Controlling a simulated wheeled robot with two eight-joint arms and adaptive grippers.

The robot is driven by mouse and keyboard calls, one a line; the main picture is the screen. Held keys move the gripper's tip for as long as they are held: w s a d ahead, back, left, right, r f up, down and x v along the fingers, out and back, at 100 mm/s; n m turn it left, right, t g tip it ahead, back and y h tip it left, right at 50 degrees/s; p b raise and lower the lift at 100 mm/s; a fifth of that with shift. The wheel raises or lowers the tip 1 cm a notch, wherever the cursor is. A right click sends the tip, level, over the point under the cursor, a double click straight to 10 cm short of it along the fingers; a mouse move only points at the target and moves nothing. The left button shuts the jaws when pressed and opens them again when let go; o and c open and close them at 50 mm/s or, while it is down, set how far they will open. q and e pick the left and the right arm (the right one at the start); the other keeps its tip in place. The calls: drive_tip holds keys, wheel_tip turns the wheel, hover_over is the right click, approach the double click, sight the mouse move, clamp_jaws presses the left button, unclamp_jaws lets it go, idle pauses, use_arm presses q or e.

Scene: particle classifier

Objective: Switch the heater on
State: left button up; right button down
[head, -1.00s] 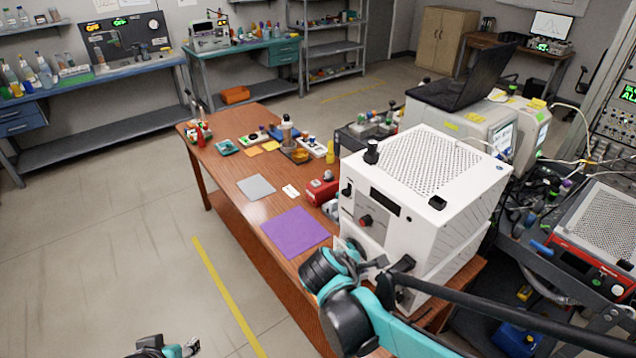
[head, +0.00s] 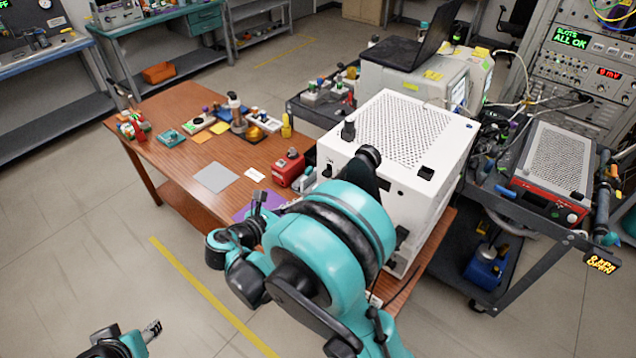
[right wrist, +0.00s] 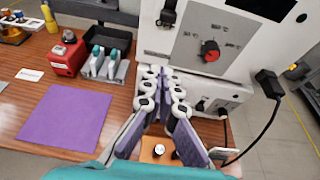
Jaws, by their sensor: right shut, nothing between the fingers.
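A white box with a perforated top (head: 440,125) stands on the right end of the wooden table. In the right wrist view its front (right wrist: 178,42) carries a red knob (right wrist: 209,50) on a grey dial plate with temperature marks, and a black switch-like part (right wrist: 168,12) at upper left. A second white unit (right wrist: 235,95) with small dark knobs sits below it. My right gripper (right wrist: 166,78) is shut and empty, in front of the lower unit, below and left of the red knob. In the head view my teal right arm hides the box's front. My left gripper (head: 152,331) is at the bottom left, over the floor.
A purple mat (right wrist: 65,120), a red device (right wrist: 68,55) and a grey rack with teal-topped pieces (right wrist: 105,68) lie left of the boxes. A black cable (right wrist: 262,120) hangs at right. A dark cart (head: 530,225) stands to the right. Floor at front left is clear.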

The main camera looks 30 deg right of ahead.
sight(327, 174)
drive_tip(key=w+d+b, duration=0.2)
drive_tip(key=w+d, duration=0.1)
drive_tip(key=d, duration=0.5)
drive_tip(key=shift+w+d+r, duration=0.35)
